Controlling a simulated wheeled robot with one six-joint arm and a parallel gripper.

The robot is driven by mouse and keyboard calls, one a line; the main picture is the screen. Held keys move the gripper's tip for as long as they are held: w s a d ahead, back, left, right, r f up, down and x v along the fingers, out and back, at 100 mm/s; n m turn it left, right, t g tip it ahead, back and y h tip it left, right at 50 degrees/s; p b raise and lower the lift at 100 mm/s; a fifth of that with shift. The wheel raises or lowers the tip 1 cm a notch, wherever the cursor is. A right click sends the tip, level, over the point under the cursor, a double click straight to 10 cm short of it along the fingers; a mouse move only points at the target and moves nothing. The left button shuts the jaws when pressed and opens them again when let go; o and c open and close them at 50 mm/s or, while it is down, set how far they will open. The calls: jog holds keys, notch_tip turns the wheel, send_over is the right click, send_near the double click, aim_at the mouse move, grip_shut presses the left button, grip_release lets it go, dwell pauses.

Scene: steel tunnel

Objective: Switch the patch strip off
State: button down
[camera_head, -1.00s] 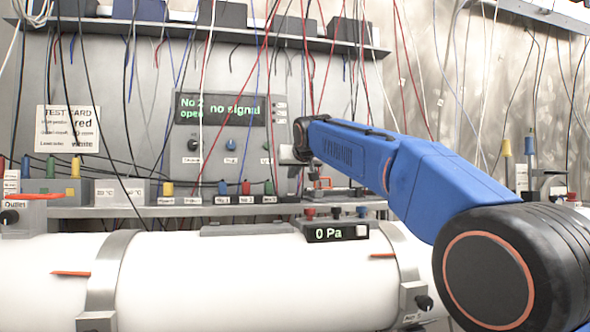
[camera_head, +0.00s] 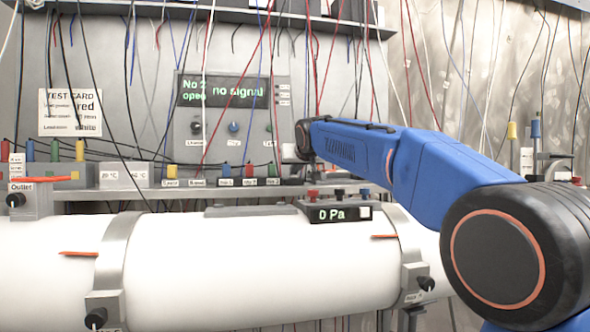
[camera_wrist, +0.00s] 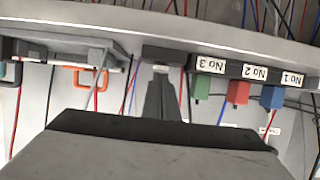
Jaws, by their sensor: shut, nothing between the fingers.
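The patch strip (camera_head: 240,182) is a dark rail at the back of the bench, with blue, red and green plugs labelled No 1, No 2 and No 3. In the wrist view it appears upside down (camera_wrist: 222,66), its labels inverted. A dark block (camera_wrist: 166,53) lies in line with its No 3 end. My gripper (camera_wrist: 160,72) is shut and empty, its tips in front of that block. Whether they touch it, I cannot tell. Any switch there is hidden behind the fingers. In the head view my wrist hides the gripper's tips.
Hanging wires cross the space. A white pipe (camera_head: 250,265) with a 0 Pa box (camera_head: 338,214) lies in front. The panel display (camera_head: 222,91) reads "No 2 open" and "no signal".

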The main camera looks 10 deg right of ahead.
jog(key=shift+s+f, duration=0.1)
jog(key=shift+f, duration=0.2)
jog(key=shift+r, duration=0.15)
jog(key=shift+r, duration=0.7)
jog(key=shift+r, duration=0.1)
